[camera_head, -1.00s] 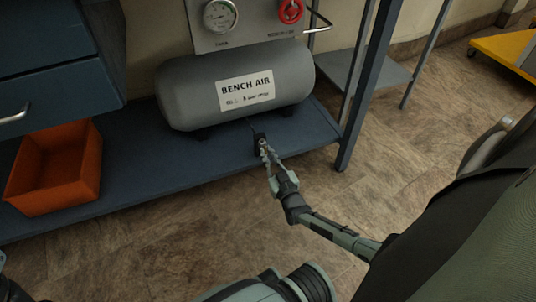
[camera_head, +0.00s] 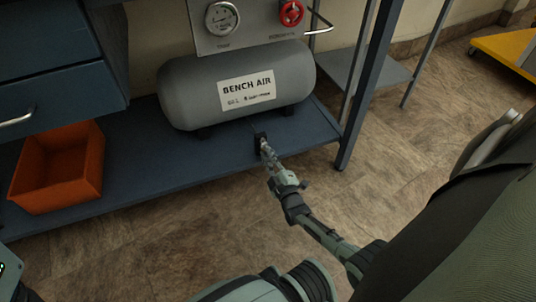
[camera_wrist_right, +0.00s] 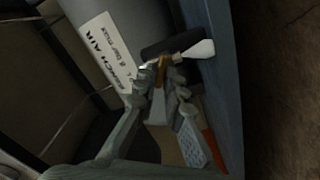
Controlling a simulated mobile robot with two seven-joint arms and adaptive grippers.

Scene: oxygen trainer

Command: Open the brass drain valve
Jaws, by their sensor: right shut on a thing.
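The brass drain valve shows in the right wrist view as a small brass body (camera_wrist_right: 176,75) beside a dark block, with a pale, flared piece pointing away from it. My right gripper (camera_wrist_right: 160,76) is shut at the brass part, its fingers covering some of it. In the head view, my right gripper (camera_head: 265,150) is at the shelf's front edge, below the grey tank labelled BENCH AIR (camera_head: 290,75). The valve's details are too small and covered to read there. My left gripper is out of view.
The tank lies on a blue shelf (camera_head: 150,165), with an orange bin (camera_head: 55,195) at its left. A panel above carries a round gauge (camera_head: 222,18) and a red knob (camera_head: 291,13). A blue post (camera_head: 362,90) stands right of my gripper. The floor in front is clear.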

